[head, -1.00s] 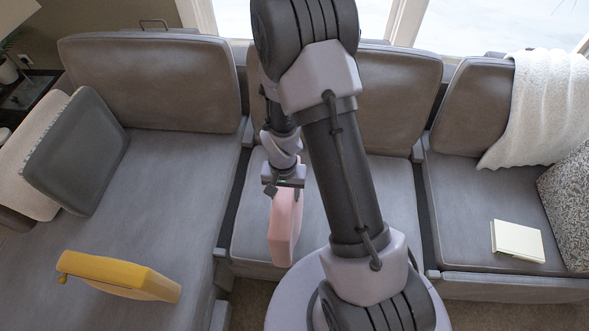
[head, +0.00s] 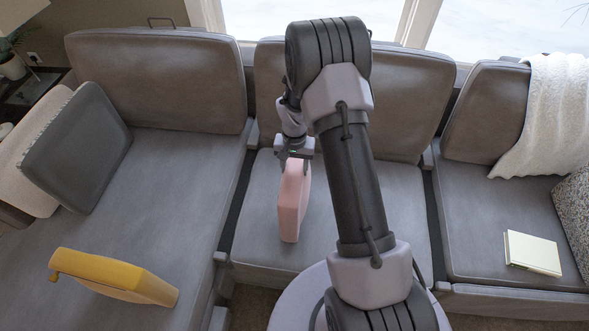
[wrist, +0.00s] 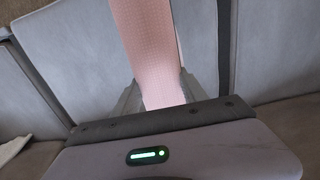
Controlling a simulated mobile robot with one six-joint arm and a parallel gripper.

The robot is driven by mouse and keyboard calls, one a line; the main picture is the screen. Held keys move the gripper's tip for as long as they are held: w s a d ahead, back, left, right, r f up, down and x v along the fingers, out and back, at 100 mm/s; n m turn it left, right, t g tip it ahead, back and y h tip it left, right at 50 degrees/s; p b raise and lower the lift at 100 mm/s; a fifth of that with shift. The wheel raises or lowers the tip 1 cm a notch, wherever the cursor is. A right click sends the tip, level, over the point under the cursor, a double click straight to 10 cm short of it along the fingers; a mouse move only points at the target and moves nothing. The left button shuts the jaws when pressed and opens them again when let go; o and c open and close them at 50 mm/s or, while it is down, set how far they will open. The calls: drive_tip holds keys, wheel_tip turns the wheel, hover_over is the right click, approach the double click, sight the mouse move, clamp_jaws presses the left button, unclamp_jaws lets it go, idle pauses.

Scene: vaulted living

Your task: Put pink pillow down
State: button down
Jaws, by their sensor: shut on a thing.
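The pink pillow (head: 292,203) hangs upright, edge-on, over the middle seat of the grey sofa (head: 262,235). My gripper (head: 294,160) is above it and shut on its top edge. In the wrist view the pink pillow (wrist: 148,50) runs away from the jaws, with grey seat cushions on both sides. I cannot tell whether its lower edge touches the seat. My arm hides part of the middle seat and backrest.
A yellow object (head: 115,277) and a dark grey pillow (head: 77,148) lie on the left seat. A pale book (head: 532,252) lies on the right seat, near a white blanket (head: 545,115) and a patterned pillow (head: 574,215). The left seat's middle is clear.

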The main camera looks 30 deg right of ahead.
drive_tip(key=shift+r, duration=0.15)
drive_tip(key=shift+f, duration=0.2)
drive_tip(key=c, duration=0.6)
unclamp_jaws()
drive_tip(key=shift+r, duration=0.1)
drive_tip(key=s+a+r+t+p, duration=0.1)
drive_tip(key=s+a+r+p, duration=0.15)
drive_tip(key=r, duration=1.05)
drive_tip(key=s+a+r+t+p, duration=0.1)
drive_tip(key=a+r+p, duration=0.15)
drive_tip(key=r, duration=1.15)
drive_tip(key=s+a+r+t, duration=0.1)
drive_tip(key=s+a+r, duration=0.2)
drive_tip(key=s, duration=0.3)
drive_tip(key=s+a+r+n+t+y, duration=0.1)
drive_tip(key=s+a+r, duration=0.2)
drive_tip(key=s+r, duration=0.2)
drive_tip(key=s+a+r+n+t+y, duration=0.1)
drive_tip(key=s+a+r, duration=0.2)
drive_tip(key=s, duration=0.6)
drive_tip(key=shift+s+a+r+t, duration=0.15)
drive_tip(key=shift+a+r+t, duration=0.05)
drive_tip(key=shift+r, duration=0.35)
drive_tip(key=shift+s+a+r+t, duration=0.1)
drive_tip(key=shift+a+r+t, duration=0.1)
drive_tip(key=shift+r, duration=0.35)
